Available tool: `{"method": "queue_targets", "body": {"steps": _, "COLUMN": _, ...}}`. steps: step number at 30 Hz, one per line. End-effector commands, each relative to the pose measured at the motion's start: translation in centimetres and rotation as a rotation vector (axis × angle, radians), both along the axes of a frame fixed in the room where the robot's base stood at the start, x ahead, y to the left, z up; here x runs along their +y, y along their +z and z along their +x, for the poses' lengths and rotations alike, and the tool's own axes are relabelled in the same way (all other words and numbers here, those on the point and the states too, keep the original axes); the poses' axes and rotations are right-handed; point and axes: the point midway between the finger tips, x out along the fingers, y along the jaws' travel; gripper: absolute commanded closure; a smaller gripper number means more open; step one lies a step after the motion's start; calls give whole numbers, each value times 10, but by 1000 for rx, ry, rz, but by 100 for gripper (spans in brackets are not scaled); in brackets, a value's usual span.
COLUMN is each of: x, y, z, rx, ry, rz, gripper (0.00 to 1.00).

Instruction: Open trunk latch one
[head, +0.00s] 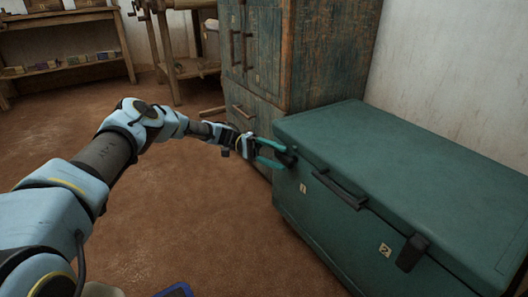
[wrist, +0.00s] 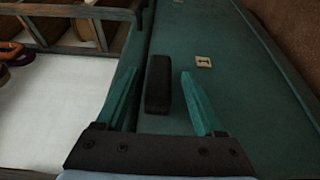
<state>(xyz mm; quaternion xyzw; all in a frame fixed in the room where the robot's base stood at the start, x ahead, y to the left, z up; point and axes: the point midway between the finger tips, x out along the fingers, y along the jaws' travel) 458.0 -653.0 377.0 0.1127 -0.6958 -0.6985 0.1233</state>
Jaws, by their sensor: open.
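The green trunk (head: 420,165) stands at the right with its lid down. Its front carries a label 1 (head: 303,188) near the left end and a label 2 (head: 385,250) farther right. Latch one (wrist: 158,84) is a dark upright block on the trunk's front, close to label 1 (wrist: 203,61). My gripper (head: 275,154) is at the trunk's left front, at latch one. In the wrist view its teal fingers (wrist: 158,76) are open, one on each side of the latch, with gaps showing. Latch two (head: 411,252) hangs against the front by label 2.
A dark handle (head: 340,190) sits on the trunk's front between the latches. A worn wooden cabinet (head: 330,50) stands directly behind the trunk's left end. A low shelf (head: 70,67) is at the back left. The brown floor (head: 210,215) before the trunk is mostly clear.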

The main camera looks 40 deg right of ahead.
Motion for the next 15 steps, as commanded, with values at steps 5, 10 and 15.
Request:
{"method": "queue_targets", "body": {"steps": 5, "x": 11, "y": -2, "z": 33, "rx": -2, "ry": 5, "rz": 1, "gripper": 30}}
{"method": "queue_targets", "body": {"steps": 10, "x": 20, "y": -3, "z": 58, "rx": -2, "ry": 4, "rz": 1, "gripper": 30}}
{"method": "queue_targets", "body": {"steps": 15, "x": 25, "y": -4, "z": 75, "rx": 0, "ry": 3, "rz": 0, "gripper": 30}}
